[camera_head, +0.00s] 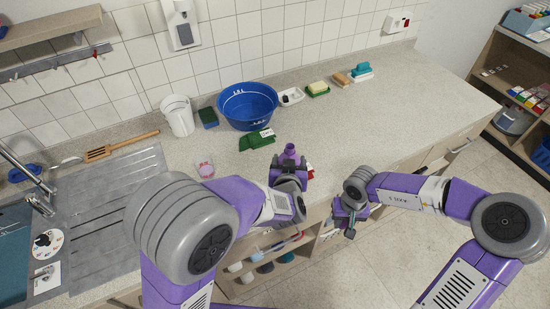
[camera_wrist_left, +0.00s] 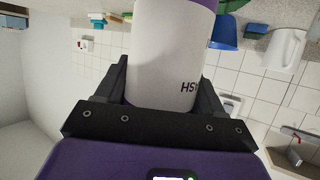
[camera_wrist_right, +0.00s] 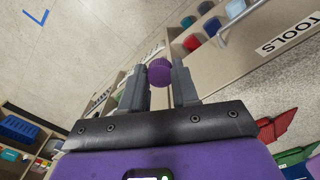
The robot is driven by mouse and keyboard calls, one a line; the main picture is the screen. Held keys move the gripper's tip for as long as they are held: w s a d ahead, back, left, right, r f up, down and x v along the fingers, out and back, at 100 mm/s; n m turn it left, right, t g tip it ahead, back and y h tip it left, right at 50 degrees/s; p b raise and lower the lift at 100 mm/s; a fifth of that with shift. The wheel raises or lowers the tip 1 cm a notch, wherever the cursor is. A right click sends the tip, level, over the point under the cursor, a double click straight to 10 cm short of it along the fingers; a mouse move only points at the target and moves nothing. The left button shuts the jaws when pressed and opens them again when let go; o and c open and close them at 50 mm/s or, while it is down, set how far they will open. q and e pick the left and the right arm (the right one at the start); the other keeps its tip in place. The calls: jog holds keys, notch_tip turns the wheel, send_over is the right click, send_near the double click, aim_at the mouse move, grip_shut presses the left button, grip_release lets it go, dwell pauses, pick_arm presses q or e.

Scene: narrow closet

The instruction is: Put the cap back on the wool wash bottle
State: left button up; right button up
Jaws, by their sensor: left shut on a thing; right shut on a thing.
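The wool wash bottle (camera_wrist_left: 168,50) is white with a purple upper part and dark lettering, seen close up in the left wrist view. My left gripper (camera_wrist_left: 165,85) is shut around its body. In the head view the bottle's purple top (camera_head: 290,152) points up by the counter's front edge, with its lower body hidden by my gripper and arm. The purple ridged cap (camera_wrist_right: 159,72) is between the fingertips of my right gripper (camera_wrist_right: 160,80), which is shut on it. In the head view my right gripper (camera_head: 349,228) hangs in front of the counter, right of the bottle and apart from it.
The sink is at the left. Open shelves with cups (camera_head: 265,266) lie below. The counter's right part is clear.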

jog(key=shift+w, duration=0.1)
dwell(0.3)
jog(key=w+a+r+m, duration=0.1)
jog(key=w+a+r, duration=0.3)
jog(key=w+r, duration=0.3)
jog(key=w+a+r+m, duration=0.1)
jog(key=w+a+r, duration=0.3)
jog(key=r, duration=0.4)
jog(key=s+a+r, duration=0.1)
jog(key=a+r, duration=0.3)
jog(key=r, duration=0.4)
jog(key=s+a+r+m, duration=0.1)
jog(key=s+a+r, duration=0.1)
jog(key=a+r, duration=0.3)
notch_tip(320, 180, up, 4)
jog(key=shift+a, duration=0.25)
jog(key=shift+f, duration=0.15)
jog(key=shift+f, duration=1.9)
